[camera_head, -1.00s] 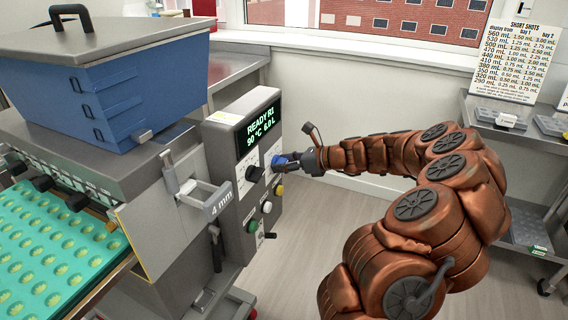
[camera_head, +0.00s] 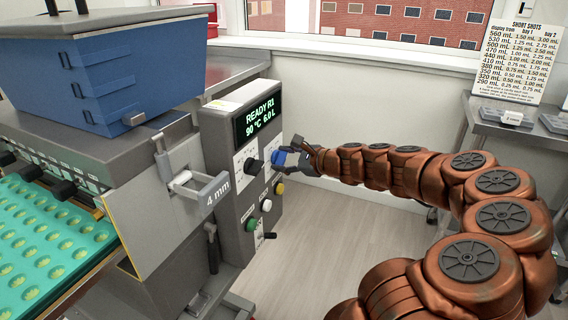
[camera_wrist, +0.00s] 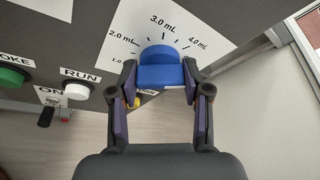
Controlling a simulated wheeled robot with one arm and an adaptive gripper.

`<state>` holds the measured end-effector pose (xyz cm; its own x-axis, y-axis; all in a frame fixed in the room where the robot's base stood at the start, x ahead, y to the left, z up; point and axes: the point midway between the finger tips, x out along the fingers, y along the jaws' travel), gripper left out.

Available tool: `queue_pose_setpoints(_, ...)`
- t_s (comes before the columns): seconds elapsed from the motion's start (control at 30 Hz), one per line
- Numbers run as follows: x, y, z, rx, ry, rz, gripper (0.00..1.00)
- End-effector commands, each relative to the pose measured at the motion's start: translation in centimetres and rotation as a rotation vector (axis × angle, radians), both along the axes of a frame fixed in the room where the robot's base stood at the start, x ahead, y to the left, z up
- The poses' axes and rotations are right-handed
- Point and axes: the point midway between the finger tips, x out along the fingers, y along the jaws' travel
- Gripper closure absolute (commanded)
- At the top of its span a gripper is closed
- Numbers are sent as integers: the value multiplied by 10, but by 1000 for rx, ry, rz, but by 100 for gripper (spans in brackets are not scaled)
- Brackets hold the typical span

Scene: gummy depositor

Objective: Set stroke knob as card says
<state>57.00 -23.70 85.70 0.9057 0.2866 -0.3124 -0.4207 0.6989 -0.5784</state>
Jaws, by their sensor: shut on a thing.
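The blue stroke knob (camera_wrist: 160,68) sits on a white dial with marks from 1.0 mL to 4.0 mL; 3.0 mL is at the top. My gripper (camera_wrist: 160,88) is shut on the knob, one finger on each side. In the head view the knob (camera_head: 286,158) shows at my gripper (camera_head: 290,158), on the control panel (camera_head: 230,170). The knob's pointer is hard to make out. The card (camera_head: 515,62), headed "SHORT SHOTS", hangs at the right, listing display ranges against bay 1 and bay 2 volumes.
A black knob (camera_head: 253,166) is left of the blue one. A green button (camera_head: 251,224), a white RUN button (camera_wrist: 77,91) and a yellow button (camera_head: 279,188) lie below. The blue hopper (camera_head: 110,80) and teal mould tray (camera_head: 50,245) are at left. The floor right of the panel is clear.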

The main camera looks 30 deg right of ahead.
Motion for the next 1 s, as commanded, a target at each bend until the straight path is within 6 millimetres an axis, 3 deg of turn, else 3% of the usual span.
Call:
queue_pose_setpoints(0.47, 0, 1, 0, -10, -6, 3, 87)
queue_pose_setpoints(0.5, 0, 1, 0, -10, -6, 3, 48)
queue_pose_setpoints(0.7, 0, 1, 0, -10, -6, 2, 27)
queue_pose_setpoints(1.0, 0, 0, 0, -10, -6, 1, 27)
